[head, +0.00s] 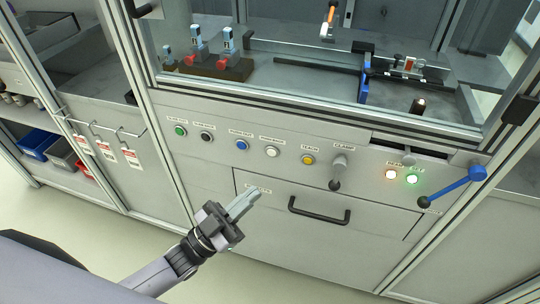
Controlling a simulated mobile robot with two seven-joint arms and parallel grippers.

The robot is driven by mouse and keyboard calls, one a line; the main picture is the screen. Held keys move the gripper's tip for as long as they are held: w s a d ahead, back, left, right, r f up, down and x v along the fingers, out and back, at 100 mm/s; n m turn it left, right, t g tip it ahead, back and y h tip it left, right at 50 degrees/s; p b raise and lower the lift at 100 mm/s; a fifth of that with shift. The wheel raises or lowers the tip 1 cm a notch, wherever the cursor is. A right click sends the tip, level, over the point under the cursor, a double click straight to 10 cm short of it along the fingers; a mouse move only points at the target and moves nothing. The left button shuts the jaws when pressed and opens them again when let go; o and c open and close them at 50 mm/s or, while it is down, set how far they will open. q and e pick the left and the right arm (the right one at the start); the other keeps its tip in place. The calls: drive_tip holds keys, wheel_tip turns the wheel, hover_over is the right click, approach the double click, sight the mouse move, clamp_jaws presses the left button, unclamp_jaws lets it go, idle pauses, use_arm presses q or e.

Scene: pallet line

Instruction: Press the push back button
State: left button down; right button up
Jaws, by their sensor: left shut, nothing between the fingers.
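A row of round buttons runs across the sloped grey panel (330,197): green (181,131), black (206,136), blue (242,145), white (272,151) and yellow (308,159). Small labels sit above them. The white button's label seems to read push back, but it is too small to be sure. My left gripper (255,194) is shut and empty. Its fingers point up and right, below the white button and apart from it. All the buttons are uncovered. My right gripper is not in view.
Right of the buttons are a grey knob (338,170), two lit lamps, orange (391,174) and green (412,178), and a blue-handled lever (460,184). A black drawer handle (319,210) sticks out below. A glazed cell with fixtures stands above the panel.

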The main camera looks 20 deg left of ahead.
use_arm(q)
drive_tip(key=shift+w, duration=0.1)
drive_tip(key=b, duration=0.5)
approach(272, 152)
drive_tip(key=w+d+r, duration=0.2)
drive_tip(key=d+r, duration=0.2)
drive_tip(key=shift+w+d, duration=0.15)
drive_tip(key=shift+d, duration=0.05)
drive_tip(key=shift+w+f, duration=0.1)
idle(1.5)
drive_tip(key=shift+w, duration=0.35)
